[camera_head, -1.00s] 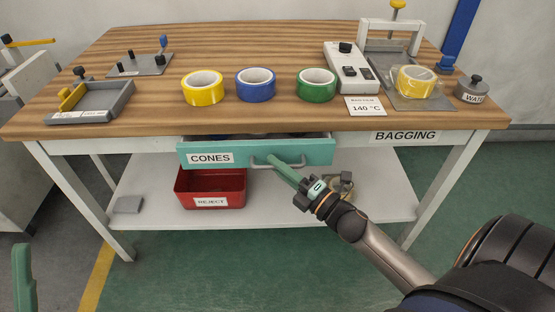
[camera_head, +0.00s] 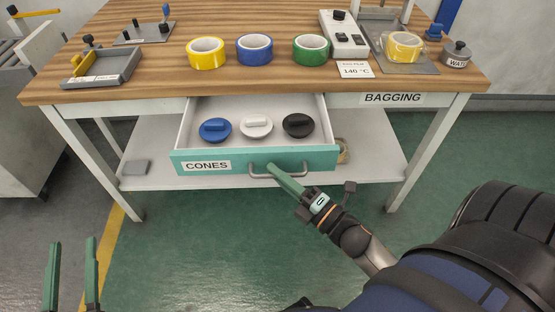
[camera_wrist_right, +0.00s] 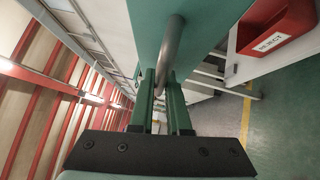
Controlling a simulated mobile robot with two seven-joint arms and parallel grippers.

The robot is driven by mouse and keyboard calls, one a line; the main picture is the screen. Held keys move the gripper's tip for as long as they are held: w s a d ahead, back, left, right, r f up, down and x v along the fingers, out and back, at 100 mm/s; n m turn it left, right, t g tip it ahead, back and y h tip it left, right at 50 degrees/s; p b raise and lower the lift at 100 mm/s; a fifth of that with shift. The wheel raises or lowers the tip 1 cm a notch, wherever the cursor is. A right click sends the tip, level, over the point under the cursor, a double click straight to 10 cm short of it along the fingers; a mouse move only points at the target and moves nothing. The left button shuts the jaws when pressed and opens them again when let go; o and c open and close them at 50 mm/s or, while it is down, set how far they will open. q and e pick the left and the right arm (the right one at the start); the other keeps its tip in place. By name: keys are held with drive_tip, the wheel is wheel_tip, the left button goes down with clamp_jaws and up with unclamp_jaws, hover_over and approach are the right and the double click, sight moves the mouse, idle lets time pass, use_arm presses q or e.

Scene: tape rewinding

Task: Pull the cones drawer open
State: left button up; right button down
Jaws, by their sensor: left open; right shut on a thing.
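The cones drawer (camera_head: 255,160) is a teal-fronted drawer labelled CONES under the wooden table, and it stands well out from the table. Inside lie a blue cone (camera_head: 215,129), a white cone (camera_head: 256,127) and a black cone (camera_head: 298,125). My right gripper (camera_head: 278,172) is shut on the grey bar handle (camera_head: 262,176) at the drawer front. In the right wrist view the handle (camera_wrist_right: 170,50) passes between the green fingers of my right gripper (camera_wrist_right: 163,78). My left gripper (camera_head: 72,262) is open and empty at the lower left, away from the table.
Yellow (camera_head: 206,51), blue (camera_head: 254,49) and green (camera_head: 311,49) tape rolls stand on the table (camera_head: 165,75). A red reject bin (camera_wrist_right: 275,28) shows in the right wrist view. The floor before the drawer is clear.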

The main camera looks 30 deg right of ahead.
use_arm(q)
drive_tip(key=shift+f, duration=0.25)
use_arm(e)
drive_tip(key=shift+s+a, duration=0.1)
drive_tip(key=shift+s, duration=0.1)
drive_tip(key=c, duration=0.9)
unclamp_jaws()
use_arm(q)
wheel_tip(320, 180, down, 4)
drive_tip(key=shift+a+r+n+g+y+p, duration=0.15)
drive_tip(key=shift+n+g+y+p, duration=0.15)
drive_tip(key=shift+n+g+y, duration=0.4)
use_arm(e)
drive_tip(key=v, duration=1.2)
drive_tip(key=shift+s, duration=0.3)
use_arm(q)
drive_tip(key=shift+m, duration=0.3)
use_arm(e)
drive_tip(key=shift+w, duration=0.1)
